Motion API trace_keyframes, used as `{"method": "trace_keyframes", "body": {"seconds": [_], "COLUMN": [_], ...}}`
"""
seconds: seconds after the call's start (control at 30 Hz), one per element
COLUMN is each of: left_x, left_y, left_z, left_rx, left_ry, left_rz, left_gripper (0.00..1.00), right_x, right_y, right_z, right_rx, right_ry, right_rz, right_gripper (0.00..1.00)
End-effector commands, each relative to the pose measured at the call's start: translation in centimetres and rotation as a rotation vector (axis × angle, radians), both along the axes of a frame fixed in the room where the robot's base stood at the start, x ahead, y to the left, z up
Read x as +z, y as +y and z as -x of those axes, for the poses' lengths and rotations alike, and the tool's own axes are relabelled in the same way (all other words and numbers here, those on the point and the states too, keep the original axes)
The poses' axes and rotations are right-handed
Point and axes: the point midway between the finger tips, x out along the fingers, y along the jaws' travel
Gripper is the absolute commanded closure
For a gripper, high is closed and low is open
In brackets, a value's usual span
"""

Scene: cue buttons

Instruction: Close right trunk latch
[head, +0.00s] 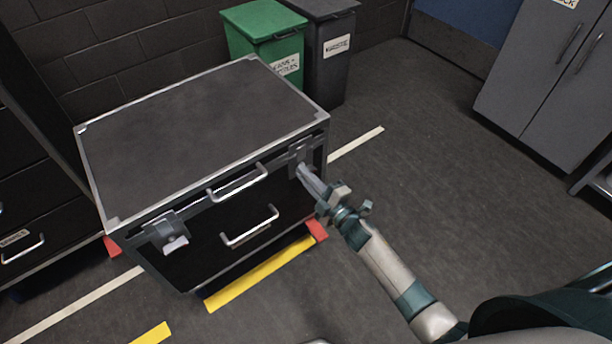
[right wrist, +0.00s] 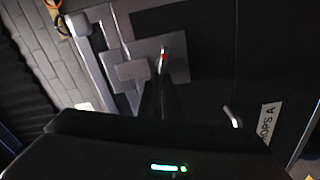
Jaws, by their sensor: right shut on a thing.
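A black trunk with silver edges (head: 200,120) stands on the floor with its lid down. Its right latch (head: 300,152) is at the front right, partly hidden behind my right gripper (head: 305,176). In the right wrist view the grey latch plate (right wrist: 132,70) lies just beyond the fingers (right wrist: 162,85). The fingers are together at the latch, shut on part of it; the exact grip is hard to see. The left latch (head: 172,238) is at the front left, with a pale tab sticking out. My left gripper is not in view.
A green bin (head: 265,35) and a grey bin (head: 335,50) stand behind the trunk. Grey cabinets (head: 550,75) are at the right. The floor right of the trunk is clear.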

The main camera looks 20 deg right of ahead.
Motion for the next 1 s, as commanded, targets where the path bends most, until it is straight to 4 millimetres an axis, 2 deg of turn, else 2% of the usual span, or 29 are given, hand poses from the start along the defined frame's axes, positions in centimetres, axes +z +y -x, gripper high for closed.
{"method": "trace_keyframes", "body": {"seconds": [0.03, 0.4, 1.0], "left_x": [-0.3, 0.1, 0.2], "left_y": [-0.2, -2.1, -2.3], "left_z": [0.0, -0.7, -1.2], "left_rx": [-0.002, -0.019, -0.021], "left_ry": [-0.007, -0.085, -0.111], "left_rz": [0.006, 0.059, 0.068], "left_gripper": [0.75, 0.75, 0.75], "right_x": [-0.8, -1.1, -1.1], "right_y": [-0.3, -0.2, -0.3], "right_z": [0.1, 0.2, 0.1], "right_rx": [-0.005, -0.004, -0.006], "right_ry": [-0.005, -0.093, -0.118], "right_rz": [0.041, 0.284, 0.354], "right_gripper": [1.00, 1.00, 1.00]}}
